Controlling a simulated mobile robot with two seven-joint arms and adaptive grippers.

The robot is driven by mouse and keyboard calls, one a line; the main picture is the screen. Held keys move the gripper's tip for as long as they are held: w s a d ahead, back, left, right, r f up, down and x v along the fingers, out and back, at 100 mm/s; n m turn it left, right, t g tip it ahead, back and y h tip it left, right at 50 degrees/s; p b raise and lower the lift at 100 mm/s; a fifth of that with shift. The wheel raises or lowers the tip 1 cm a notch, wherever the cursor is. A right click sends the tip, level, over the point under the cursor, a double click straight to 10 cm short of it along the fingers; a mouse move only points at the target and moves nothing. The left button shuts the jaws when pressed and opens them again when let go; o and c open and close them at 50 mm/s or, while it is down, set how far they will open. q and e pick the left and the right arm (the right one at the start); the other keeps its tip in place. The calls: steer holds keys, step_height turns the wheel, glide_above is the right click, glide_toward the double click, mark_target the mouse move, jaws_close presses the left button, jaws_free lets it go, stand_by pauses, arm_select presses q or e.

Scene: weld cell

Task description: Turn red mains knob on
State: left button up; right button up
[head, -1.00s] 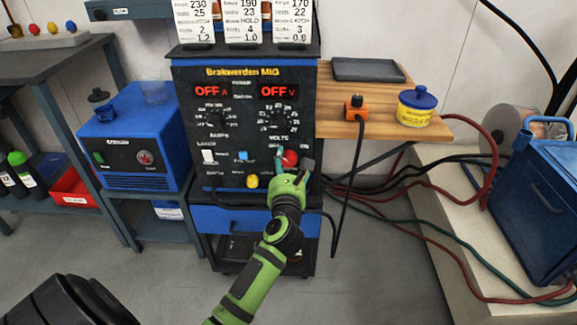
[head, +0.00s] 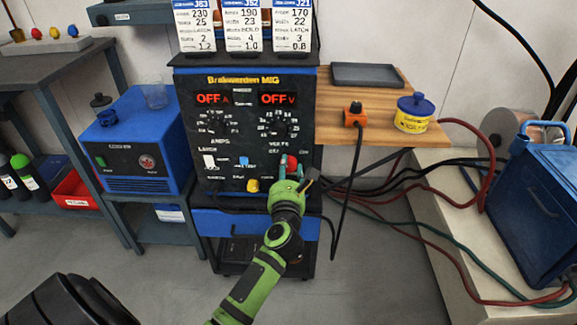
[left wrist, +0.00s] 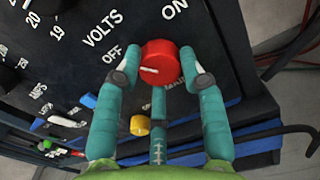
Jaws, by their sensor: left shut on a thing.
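The red mains knob (head: 291,164) is at the lower right of the black front of the Brakwerden MIG welder (head: 244,140). In the left wrist view the knob (left wrist: 160,62) shows a white pointer line on its face, turned toward the left, on the side of the OFF label. The ON label is at the upper right. My left gripper (head: 291,178) is at the panel; its teal fingers (left wrist: 163,76) are shut on the knob from both sides. Both welder displays (head: 212,98) read OFF.
A yellow knob (head: 252,186) sits just left of my gripper, with a blue switch (head: 244,161) above it. At the right, a wooden shelf (head: 385,125) holds an orange plug (head: 355,115) and a yellow tub (head: 414,112). Cables hang nearby.

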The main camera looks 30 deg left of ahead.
arm_select(q)
steer(key=m+p, duration=0.2)
steer(key=shift+r+p, duration=0.25)
steer(key=shift+p, duration=0.05)
steer(key=shift+m+p, duration=0.4)
steer(key=shift+m, duration=0.1)
steer(key=shift+m+p, duration=1.65)
steer(key=shift+m, duration=0.15)
steer(key=shift+m+p, duration=0.7)
steer(key=shift+m, duration=0.2)
arm_select(e)
step_height(320, 180, down, 7)
steer(key=d+t, duration=0.2)
arm_select(q)
steer(key=shift+m+p, duration=0.7)
steer(key=shift+m, duration=0.2)
steer(key=m+p, duration=0.3)
steer(key=m, duration=0.2)
steer(key=shift+f+m, duration=0.1)
steer(key=shift+m, duration=0.6)
arm_select(e)
steer(key=s+g, duration=0.2)
steer(key=s, duration=0.9)
steer(key=shift+s+d+r+n, duration=0.15)
steer(key=shift+d+r+n, duration=0.15)
steer(key=shift+d, duration=0.1)
